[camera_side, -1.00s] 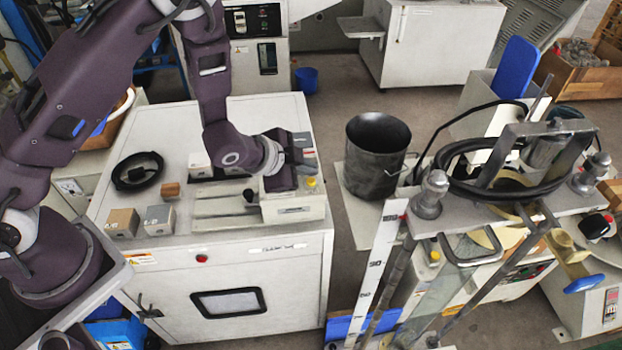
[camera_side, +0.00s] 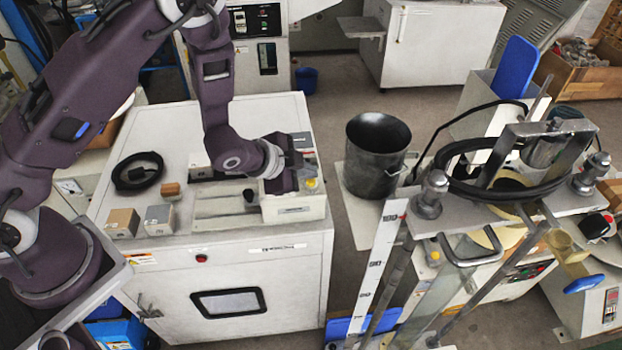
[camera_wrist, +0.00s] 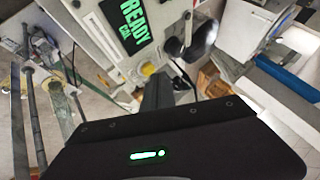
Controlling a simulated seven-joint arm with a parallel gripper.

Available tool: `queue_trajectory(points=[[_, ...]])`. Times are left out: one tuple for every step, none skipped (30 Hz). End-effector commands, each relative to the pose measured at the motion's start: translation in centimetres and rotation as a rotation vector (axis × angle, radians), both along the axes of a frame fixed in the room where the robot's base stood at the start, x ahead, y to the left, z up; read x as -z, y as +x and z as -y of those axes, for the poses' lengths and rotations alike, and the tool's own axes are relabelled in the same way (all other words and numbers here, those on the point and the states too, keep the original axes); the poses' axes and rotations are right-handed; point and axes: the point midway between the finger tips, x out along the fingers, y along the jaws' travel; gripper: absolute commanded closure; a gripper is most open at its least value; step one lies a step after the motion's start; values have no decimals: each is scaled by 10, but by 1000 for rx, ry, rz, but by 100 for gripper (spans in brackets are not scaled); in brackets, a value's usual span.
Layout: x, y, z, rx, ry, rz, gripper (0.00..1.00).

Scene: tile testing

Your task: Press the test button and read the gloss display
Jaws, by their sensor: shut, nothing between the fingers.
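The gloss tester is a pale box (camera_side: 298,207) at the right end of the white cabinet's top. Its round yellow test button (camera_side: 311,183) sits on its upper face, and the button also shows in the wrist view (camera_wrist: 148,69). The display (camera_wrist: 130,22) is dark with green text reading "READY" and a smaller line that looks like "CAL". My gripper (camera_side: 287,187) is shut and empty over the tester, just left of the button in the side view. In the wrist view its dark fingers (camera_wrist: 158,88) end close beside the button. I cannot tell whether they touch it.
A dark metal pot (camera_side: 376,160) stands to the right. A metal rig (camera_side: 500,205) fills the right side.

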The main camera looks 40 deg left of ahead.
Motion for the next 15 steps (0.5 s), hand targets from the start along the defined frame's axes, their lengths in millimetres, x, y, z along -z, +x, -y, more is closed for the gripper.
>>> queue_trajectory(points=[[0,0,0,0,0,0,100],[1,0,0,0,0,0,100],[1,0,0,0,0,0,100],[2,0,0,0,0,0,100],[2,0,0,0,0,0,100],[2,0,0,0,0,0,100],[3,0,0,0,0,0,100],[3,0,0,0,0,0,100],[4,0,0,0,0,0,100],[4,0,0,0,0,0,100],[4,0,0,0,0,0,100],[5,0,0,0,0,0,100],[5,0,0,0,0,0,100],[5,0,0,0,0,0,100],[6,0,0,0,0,0,100]])
